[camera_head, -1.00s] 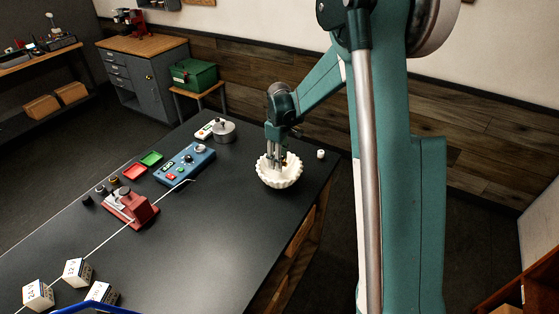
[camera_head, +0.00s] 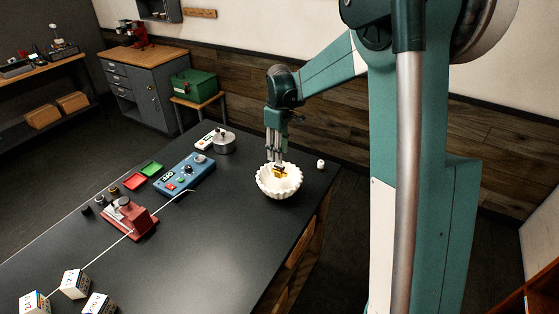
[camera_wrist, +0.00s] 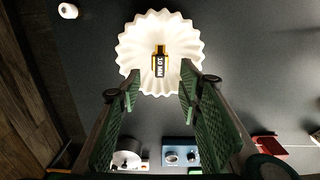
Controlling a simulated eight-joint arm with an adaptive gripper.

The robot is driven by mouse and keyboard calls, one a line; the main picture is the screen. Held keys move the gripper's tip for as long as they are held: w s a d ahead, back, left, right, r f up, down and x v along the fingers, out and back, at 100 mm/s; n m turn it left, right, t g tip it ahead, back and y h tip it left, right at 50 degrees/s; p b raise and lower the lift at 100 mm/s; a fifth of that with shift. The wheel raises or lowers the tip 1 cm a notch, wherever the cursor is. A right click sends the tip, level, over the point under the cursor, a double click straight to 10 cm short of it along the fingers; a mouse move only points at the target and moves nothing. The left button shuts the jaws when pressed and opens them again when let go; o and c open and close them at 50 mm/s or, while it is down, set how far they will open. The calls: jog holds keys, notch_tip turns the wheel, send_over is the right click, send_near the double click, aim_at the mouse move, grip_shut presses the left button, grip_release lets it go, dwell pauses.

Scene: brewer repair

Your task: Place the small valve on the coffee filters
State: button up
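The coffee filters (camera_head: 266,188) form a white, fluted bowl shape near the right edge of the dark table. They also show in the wrist view (camera_wrist: 132,55). The small valve (camera_wrist: 161,50), brass with a black label reading "10 MM", lies inside the filters near their middle. In the head view the valve (camera_head: 280,172) is a small yellow spot in the bowl. My gripper (camera_head: 277,158) is above the filters, pointing down. In the wrist view its two green-padded fingers (camera_wrist: 160,78) are apart with nothing held between them.
A small white cap-like piece (camera_head: 320,164) stands right of the filters. A blue control box (camera_head: 184,174), a silver round container (camera_head: 224,144) and a red device (camera_head: 130,216) stand to the left. Table in front of the filters is clear.

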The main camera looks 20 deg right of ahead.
aim_at(280, 168)
jog(key=shift+r, duration=1.15)
jog(key=s+r+m+t, duration=0.2)
jog(key=s+r, duration=0.4)
jog(key=s, duration=0.4)
jog(key=s+r+m+t, duration=0.1)
jog(key=s+r+m, duration=0.1)
jog(key=s+r, duration=0.55)
jog(key=s+f+m+t, duration=0.2)
jog(key=s, duration=0.9)
jog(key=s+a+f+m+t, duration=0.1)
jog(key=s+f+m+t, duration=0.1)
jog(key=s, duration=0.9)
jog(key=shift+a+m, duration=0.2)
jog(key=shift+m, duration=0.3)
jog(key=shift+f, duration=0.15)
notch_tip(280, 168, down, 10)
jog(key=b, duration=1)
